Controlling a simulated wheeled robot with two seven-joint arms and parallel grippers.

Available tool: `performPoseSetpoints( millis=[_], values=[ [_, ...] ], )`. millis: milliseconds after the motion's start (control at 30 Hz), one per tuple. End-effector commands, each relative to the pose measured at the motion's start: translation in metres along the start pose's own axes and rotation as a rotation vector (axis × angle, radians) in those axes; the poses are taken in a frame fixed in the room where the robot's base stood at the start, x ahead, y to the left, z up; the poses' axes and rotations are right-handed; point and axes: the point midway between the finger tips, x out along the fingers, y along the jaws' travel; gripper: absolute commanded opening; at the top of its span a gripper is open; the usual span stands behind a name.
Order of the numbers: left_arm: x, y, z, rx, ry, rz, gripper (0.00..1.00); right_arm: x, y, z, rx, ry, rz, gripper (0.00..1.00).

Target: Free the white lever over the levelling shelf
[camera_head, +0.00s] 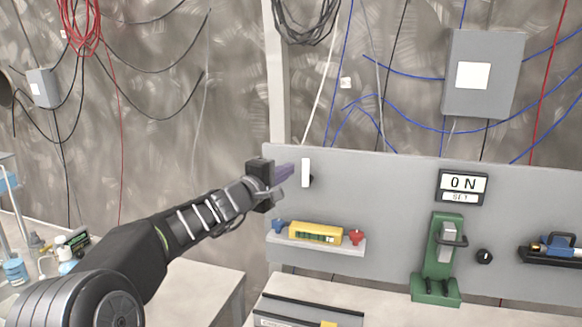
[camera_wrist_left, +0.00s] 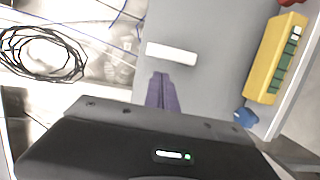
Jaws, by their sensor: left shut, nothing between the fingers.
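The white lever (camera_head: 306,172) stands upright on the grey panel, above the levelling shelf (camera_head: 314,244). The shelf holds a yellow spirit level (camera_head: 315,232) between a blue knob (camera_head: 278,227) and a red knob (camera_head: 355,237). My left gripper (camera_head: 288,171) is shut and empty, just left of the lever. In the left wrist view the lever (camera_wrist_left: 171,53) lies just beyond the purple fingertips (camera_wrist_left: 162,88), with a small gap that looks clear. The lever's mount is mostly hidden behind it. My right gripper is not in view.
A pale bench (camera_head: 400,300) runs below. Cables hang on the wall behind.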

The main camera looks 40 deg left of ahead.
Motion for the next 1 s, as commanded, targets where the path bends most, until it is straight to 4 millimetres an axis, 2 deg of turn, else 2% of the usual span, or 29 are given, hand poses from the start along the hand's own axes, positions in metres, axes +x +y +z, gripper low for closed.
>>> performPoseSetpoints(
  millis=[200,1000],
  values=[
    [0.003,0.0,0.014,0.0,0.0,0.0,0.0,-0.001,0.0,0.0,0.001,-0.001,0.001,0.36],
    [0.004,0.002,0.017,0.057,0.0,-0.012,0.0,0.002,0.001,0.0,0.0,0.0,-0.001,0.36]
  ],
)
